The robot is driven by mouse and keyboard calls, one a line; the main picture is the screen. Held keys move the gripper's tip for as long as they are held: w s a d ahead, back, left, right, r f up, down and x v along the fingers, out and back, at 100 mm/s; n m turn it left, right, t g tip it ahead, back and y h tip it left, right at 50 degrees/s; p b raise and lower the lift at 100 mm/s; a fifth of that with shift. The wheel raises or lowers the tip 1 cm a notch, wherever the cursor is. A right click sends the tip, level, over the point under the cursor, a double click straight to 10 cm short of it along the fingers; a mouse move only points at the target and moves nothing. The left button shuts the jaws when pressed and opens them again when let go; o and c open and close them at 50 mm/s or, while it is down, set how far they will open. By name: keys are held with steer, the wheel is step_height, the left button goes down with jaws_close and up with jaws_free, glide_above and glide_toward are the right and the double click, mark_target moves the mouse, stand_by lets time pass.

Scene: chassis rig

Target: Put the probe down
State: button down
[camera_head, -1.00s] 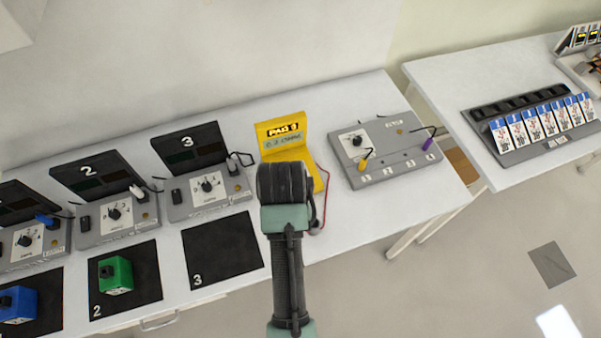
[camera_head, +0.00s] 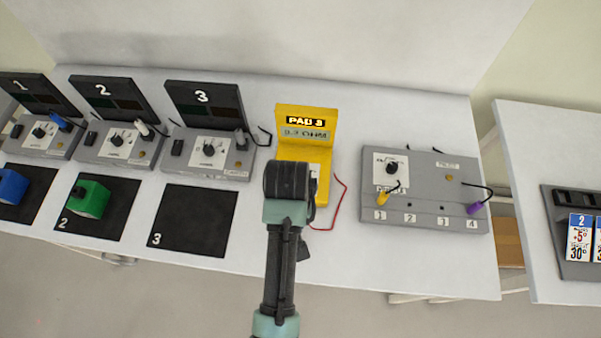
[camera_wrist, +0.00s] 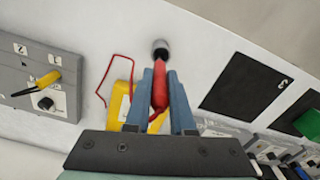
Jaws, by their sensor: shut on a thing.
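A red probe (camera_wrist: 160,88) is between the fingers of my gripper (camera_wrist: 161,76), which is shut on it. Past the probe's far end a dark round piece with a pale rim (camera_wrist: 160,47) shows against the white table; I cannot tell whether it is part of the probe. The yellow meter (camera_head: 306,150), reading "PAD 3", stands upright with its base partly hidden behind my arm. A red lead (camera_head: 340,203) loops out beside it onto the table. In the head view my arm hides the fingertips and the probe.
A grey panel (camera_head: 425,190) with yellow and purple plugs stands right of the meter. Black pad 3 (camera_head: 192,220) is empty. A green block (camera_head: 90,198) sits on pad 2. Stations line the back left. The white table (camera_head: 300,262) is clear in front.

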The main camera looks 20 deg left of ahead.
step_height(320, 180, down, 2)
steer(key=shift+s+a+f, duration=0.15)
steer(key=shift+f+p, duration=0.3)
steer(key=shift+f, duration=2)
steer(key=shift+f, duration=0.15)
steer(key=c, duration=0.8)
jaws_free()
steer(key=shift+o, duration=0.2)
step_height(320, 180, up, 12)
steer(key=shift+r+b, duration=0.2)
steer(key=shift+b, duration=0.25)
